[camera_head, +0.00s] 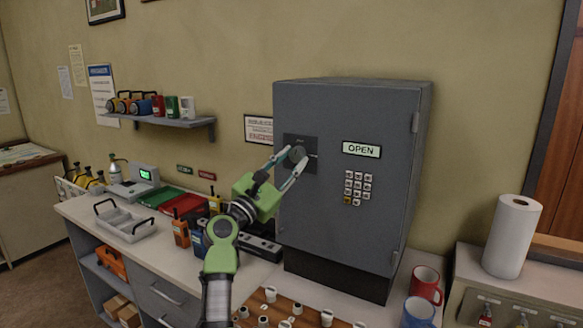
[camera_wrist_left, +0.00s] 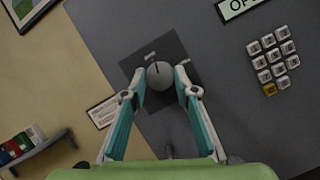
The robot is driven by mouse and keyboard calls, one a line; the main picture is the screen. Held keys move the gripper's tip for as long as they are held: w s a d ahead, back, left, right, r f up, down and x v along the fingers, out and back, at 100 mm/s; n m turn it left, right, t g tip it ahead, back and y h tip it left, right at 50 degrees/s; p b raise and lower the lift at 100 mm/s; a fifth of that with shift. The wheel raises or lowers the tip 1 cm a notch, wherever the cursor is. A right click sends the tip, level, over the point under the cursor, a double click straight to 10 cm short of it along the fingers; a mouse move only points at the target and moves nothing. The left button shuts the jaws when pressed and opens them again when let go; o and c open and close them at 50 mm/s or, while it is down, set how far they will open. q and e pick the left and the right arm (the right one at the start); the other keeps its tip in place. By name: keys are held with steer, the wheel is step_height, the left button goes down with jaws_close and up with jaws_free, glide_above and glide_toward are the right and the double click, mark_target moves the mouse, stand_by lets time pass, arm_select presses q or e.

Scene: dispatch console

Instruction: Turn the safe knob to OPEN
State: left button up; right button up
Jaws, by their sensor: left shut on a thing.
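The grey safe (camera_head: 330,230) stands upright on the counter with its door shut. A lit display (camera_head: 361,150) on its door reads OPEN. The round grey safe knob (camera_head: 297,153) sits on a dark square plate at the door's upper left; it also shows in the left wrist view (camera_wrist_left: 159,75). My left gripper (camera_head: 288,165) reaches up to the knob, one finger on each side, shut on it. In the left wrist view the fingers (camera_wrist_left: 160,88) flank the knob, and a dark line marks its face. My right gripper is not in view.
A keypad (camera_head: 357,188) is right of the knob. A red mug (camera_head: 426,285), a blue mug (camera_head: 418,313) and a paper towel roll (camera_head: 511,237) stand at the right. Radios (camera_head: 181,232) and trays (camera_head: 125,222) fill the counter at the left. A wall shelf (camera_head: 168,121) holds several items.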

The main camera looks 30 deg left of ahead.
arm_select(q)
steer(key=m+h, duration=0.1)
steer(key=m, duration=0.1)
steer(key=m+g+h+b, duration=0.1)
steer(key=m, duration=0.1)
steer(key=m+b, duration=0.1)
steer(key=m, duration=0.1)
steer(key=shift+a+g+h, duration=0.25)
steer(key=shift+g+h, duration=0.15)
steer(key=m+g+h+b, duration=0.1)
steer(key=m, duration=0.4)
steer(key=shift+r, duration=0.15)
steer(key=m+g, duration=0.1)
steer(key=m, duration=0.2)
steer(key=shift+a+r+m+g, duration=0.1)
steer(key=shift+r+m+g, duration=0.1)
steer(key=shift+m+g, duration=0.2)
steer(key=shift+m+g+p, duration=0.6)
steer(key=shift+m+p, duration=0.15)
steer(key=shift+m, duration=0.85)
steer(key=o, duration=1.1)
steer(key=shift+s, duration=0.1)
steer(key=v, duration=1.1)
steer(key=shift+s+a, duration=0.15)
steer(key=shift+s, duration=0.2)
